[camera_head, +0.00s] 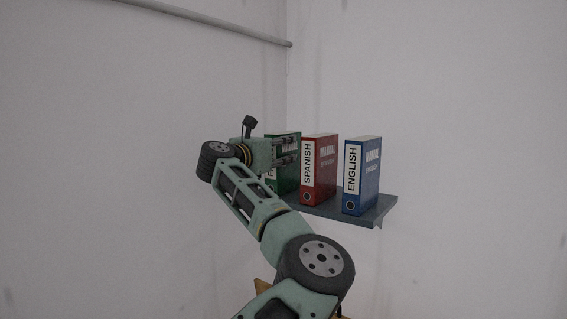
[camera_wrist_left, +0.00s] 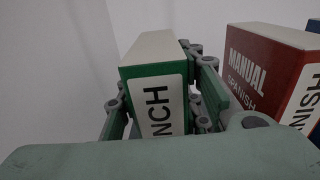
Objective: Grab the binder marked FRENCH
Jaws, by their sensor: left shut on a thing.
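The green binder (camera_head: 287,178) stands at the left end of the shelf in the head view, partly hidden behind my left gripper (camera_head: 285,152). In the left wrist view the green binder (camera_wrist_left: 160,85) shows the letters "NCH" on its white spine label; the rest of the word is hidden. My left gripper (camera_wrist_left: 163,105) has one finger on each side of this binder and is shut on it. The binder looks upright on the shelf in the head view. My right gripper is in neither view.
A red SPANISH binder (camera_head: 320,170) stands close to the right of the green one, and a blue ENGLISH binder (camera_head: 363,178) further right. All are on a dark grey wall shelf (camera_head: 330,207). A pipe (camera_head: 215,23) runs along the upper left wall.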

